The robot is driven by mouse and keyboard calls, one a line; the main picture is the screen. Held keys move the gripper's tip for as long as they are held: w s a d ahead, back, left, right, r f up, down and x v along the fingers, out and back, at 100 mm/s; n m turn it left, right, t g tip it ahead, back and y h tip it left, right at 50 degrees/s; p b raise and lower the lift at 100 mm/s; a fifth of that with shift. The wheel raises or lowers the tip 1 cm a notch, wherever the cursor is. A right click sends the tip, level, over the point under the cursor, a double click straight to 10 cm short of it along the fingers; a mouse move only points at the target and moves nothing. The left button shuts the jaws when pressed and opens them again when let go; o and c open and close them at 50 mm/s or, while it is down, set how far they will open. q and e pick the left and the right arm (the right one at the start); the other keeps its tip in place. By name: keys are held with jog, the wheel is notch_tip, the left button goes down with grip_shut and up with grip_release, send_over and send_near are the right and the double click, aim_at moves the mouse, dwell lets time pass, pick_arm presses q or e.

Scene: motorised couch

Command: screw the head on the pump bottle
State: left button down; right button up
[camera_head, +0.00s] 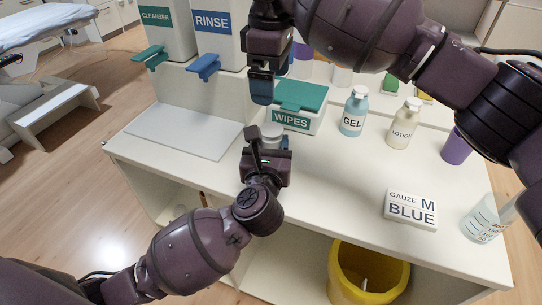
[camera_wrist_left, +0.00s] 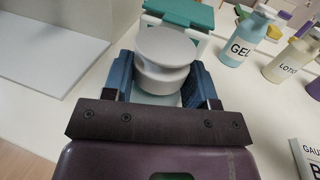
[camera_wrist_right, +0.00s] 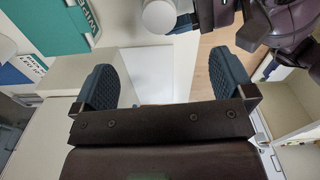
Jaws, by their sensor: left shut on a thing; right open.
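My left gripper (camera_head: 268,150) is shut around the pump bottle near the front edge of the counter. In the left wrist view its grey round head (camera_wrist_left: 166,52) stands above a narrower neck, between the two blue fingers. A pale blue patch (camera_wrist_left: 166,99), apparently the bottle body, shows below; most of the body is hidden. I cannot tell how tightly the head sits. My right gripper (camera_head: 262,88) is open and empty, pointing down above and slightly behind the head. The right wrist view shows the head (camera_wrist_right: 158,15) at the top edge, outside the open fingers.
The green-lidded WIPES box (camera_head: 300,97) stands close behind. GEL (camera_head: 354,112) and LOTION (camera_head: 404,124) bottles, a purple cup (camera_head: 456,150) and a gauze box (camera_head: 410,208) are to the right. A white board (camera_head: 185,130) lies left. A yellow bin (camera_head: 368,270) stands below.

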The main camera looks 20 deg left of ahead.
pick_arm(q)
jog(key=shift+f, duration=0.65)
pick_arm(e)
jog(key=shift+r, duration=1.9)
pick_arm(q)
jog(key=shift+c, duration=2.3)
grip_release()
jog(key=shift+o, duration=0.6)
jog(key=shift+r, duration=0.15)
jog(key=v, duration=1)
jog(key=shift+s+r, duration=0.2)
jog(key=shift+s, duration=0.15)
pick_arm(e)
jog(key=shift+r, duration=0.4)
pick_arm(q)
jog(key=shift+d, duration=0.1)
